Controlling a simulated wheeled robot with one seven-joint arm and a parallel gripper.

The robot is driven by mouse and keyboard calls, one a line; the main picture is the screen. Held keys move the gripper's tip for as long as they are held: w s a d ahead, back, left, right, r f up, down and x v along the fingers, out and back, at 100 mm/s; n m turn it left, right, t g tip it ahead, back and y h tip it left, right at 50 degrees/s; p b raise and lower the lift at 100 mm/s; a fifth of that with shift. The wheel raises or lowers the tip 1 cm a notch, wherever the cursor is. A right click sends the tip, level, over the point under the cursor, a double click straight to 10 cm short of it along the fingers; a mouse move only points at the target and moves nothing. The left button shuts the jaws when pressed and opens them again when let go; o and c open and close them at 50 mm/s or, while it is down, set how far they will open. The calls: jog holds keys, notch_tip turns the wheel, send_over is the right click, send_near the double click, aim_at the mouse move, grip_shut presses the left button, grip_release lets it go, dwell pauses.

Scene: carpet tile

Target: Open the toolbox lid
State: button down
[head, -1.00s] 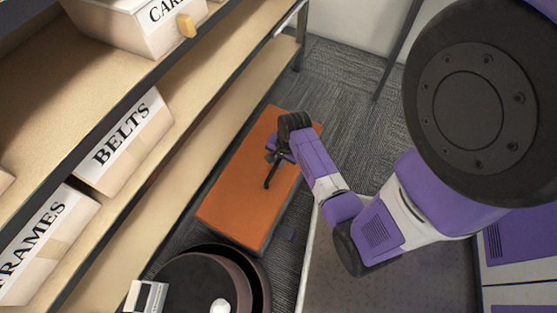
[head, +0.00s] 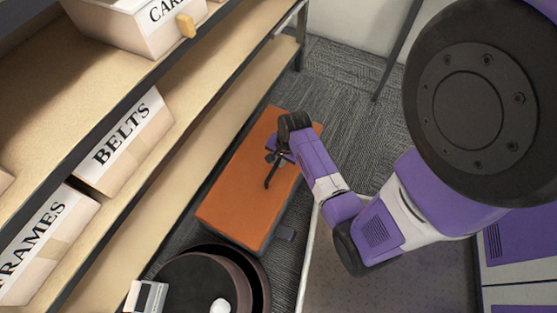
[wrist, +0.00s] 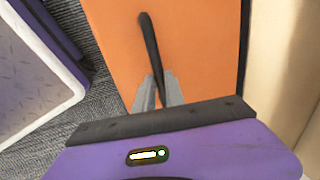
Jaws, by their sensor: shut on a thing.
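The orange toolbox (head: 240,198) lies on the carpet beside the shelf, and its lid is down as far as I can see. Its orange top also fills the middle of the wrist view (wrist: 198,55). A dark bar handle (head: 271,174) stands out on the lid, and it shows in the wrist view (wrist: 149,40) running up from between my fingers. My gripper (wrist: 158,92) is shut on the handle, one grey finger on each side. In the head view my gripper (head: 275,158) is partly hidden by my wrist.
A shelf with boxes marked BELTS (head: 125,145) and FRAMES (head: 45,245) runs along the left. A round dark bin (head: 262,285) stands close to the toolbox's near end. A pale-rimmed tray or platform (head: 308,245) is at right. Carpet (head: 345,75) is clear beyond.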

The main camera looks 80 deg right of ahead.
jog(key=shift+w+r+p, duration=0.2)
jog(key=shift+r+p, duration=0.2)
jog(key=shift+p, duration=0.2)
jog(key=w+d+r+g+p, duration=0.1)
jog(key=w+r+g+p, duration=0.1)
jog(key=w, duration=0.5)
jog(key=w+d+r+g+y+p, duration=0.1)
jog(key=w+d+r+g+p, duration=0.1)
jog(key=w+r+p, duration=0.3)
jog(key=shift+w+d+r, duration=0.25)
jog(key=shift+w+r, duration=0.8)
jog(key=shift+r, duration=0.05)
jog(key=c, duration=1.4)
grip_release()
